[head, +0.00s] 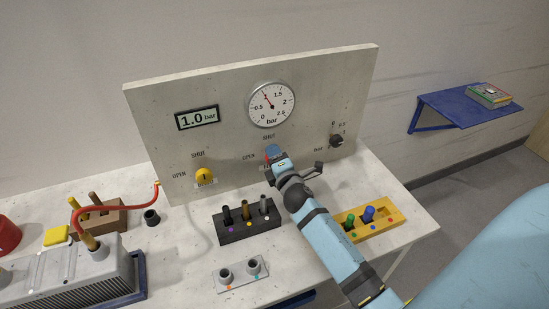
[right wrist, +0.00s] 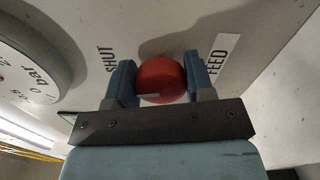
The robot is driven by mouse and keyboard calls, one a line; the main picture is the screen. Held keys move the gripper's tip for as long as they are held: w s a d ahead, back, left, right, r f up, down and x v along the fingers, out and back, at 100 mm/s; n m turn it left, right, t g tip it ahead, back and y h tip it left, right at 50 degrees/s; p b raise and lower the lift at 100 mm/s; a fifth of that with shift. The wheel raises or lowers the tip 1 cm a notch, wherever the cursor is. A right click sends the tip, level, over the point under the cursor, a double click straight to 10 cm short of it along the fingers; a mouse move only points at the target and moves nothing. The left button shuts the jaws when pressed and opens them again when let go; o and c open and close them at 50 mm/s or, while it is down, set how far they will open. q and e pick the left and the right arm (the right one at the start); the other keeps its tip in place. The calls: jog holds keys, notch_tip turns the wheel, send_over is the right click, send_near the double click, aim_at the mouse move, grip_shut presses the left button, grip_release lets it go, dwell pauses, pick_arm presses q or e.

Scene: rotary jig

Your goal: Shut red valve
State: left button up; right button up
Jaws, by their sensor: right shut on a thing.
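The red valve (right wrist: 161,80) is a round knob on the upright grey panel (head: 225,150), between the printed words SHUT and FEED in the right wrist view. My right gripper (right wrist: 161,82) has one finger on each side of the knob and is shut on it. A pale mark on the knob's face shows near its lower left edge in that view. In the head view my right gripper (head: 272,152) covers nearly all of the knob, below the gauge. My left gripper is not in view.
A yellow knob (head: 204,176) is on the panel's left and a black knob (head: 337,141) on its right. A black block (head: 249,231) with pegs, a yellow tray (head: 383,227) and a grey plate (head: 240,275) lie on the table. A red hose (head: 115,202) runs to the panel's left edge.

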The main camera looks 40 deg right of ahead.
jog(key=shift+m, duration=1.2)
jog(key=o, duration=0.9)
jog(key=shift+s+f, duration=0.1)
jog(key=shift+s+a, duration=0.1)
jog(key=shift+s, duration=0.25)
jog(key=b+v, duration=0.1)
jog(key=v, duration=1.2)
jog(key=shift+b, duration=0.35)
